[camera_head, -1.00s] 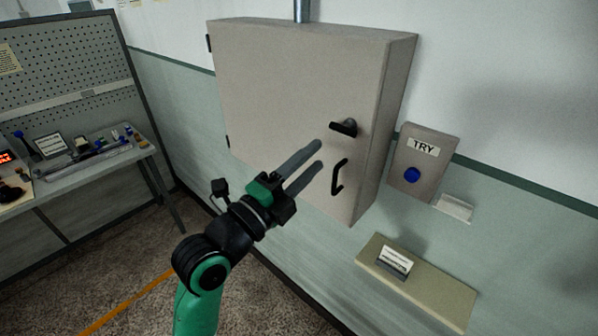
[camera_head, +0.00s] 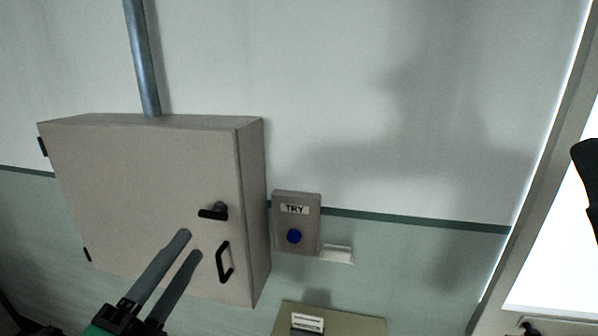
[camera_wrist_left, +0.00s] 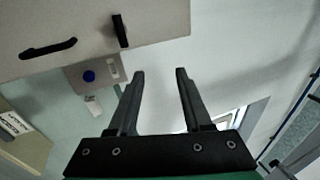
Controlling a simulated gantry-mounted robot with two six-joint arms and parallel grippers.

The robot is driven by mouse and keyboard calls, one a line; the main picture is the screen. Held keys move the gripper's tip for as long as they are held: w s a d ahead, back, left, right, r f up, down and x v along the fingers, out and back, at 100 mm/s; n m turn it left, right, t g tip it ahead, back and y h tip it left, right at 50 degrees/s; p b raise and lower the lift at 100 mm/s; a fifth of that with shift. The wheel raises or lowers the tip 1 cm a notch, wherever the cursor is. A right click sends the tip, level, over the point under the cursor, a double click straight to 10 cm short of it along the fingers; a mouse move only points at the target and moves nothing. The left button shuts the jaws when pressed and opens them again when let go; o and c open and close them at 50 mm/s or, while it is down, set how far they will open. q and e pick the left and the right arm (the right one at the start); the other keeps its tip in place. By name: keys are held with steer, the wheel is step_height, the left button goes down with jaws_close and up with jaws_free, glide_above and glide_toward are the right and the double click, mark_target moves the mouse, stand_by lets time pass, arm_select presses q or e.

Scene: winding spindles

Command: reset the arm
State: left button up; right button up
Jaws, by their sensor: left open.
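My left gripper (camera_head: 190,245) is open and empty, low at the left in the head view. Its two fingers point up and right in front of a grey wall cabinet (camera_head: 140,190). The fingertips appear just left of the cabinet's black turn handle (camera_head: 213,212) and black pull handle (camera_head: 224,262); I cannot tell the exact gap. In the left wrist view, the gripper (camera_wrist_left: 160,72) has its fingers apart with nothing between them. The cabinet door is shut. My right gripper is not recognisable in either view.
A grey box marked TRY (camera_head: 297,215) with a blue button (camera_head: 294,236) hangs right of the cabinet. A small white holder (camera_head: 336,254) is beside it. A beige ledge (camera_head: 350,325) with a label card (camera_head: 307,322) lies below. A bright framed opening (camera_head: 560,250) is at the right.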

arm_select(q)
steer(key=s+r+n+t+y, duration=0.1)
steer(key=s+r+n+t, duration=0.2)
steer(key=s+r+n, duration=0.5)
steer(key=s+r+n+t+y, duration=0.2)
steer(key=s+r+n+t, duration=0.2)
steer(key=r+n, duration=0.7)
step_height(320, 180, up, 19)
steer(key=n+p, duration=0.1)
steer(key=p, duration=2)
steer(key=shift+a+r, duration=0.15)
steer(key=shift+w, duration=0.1)
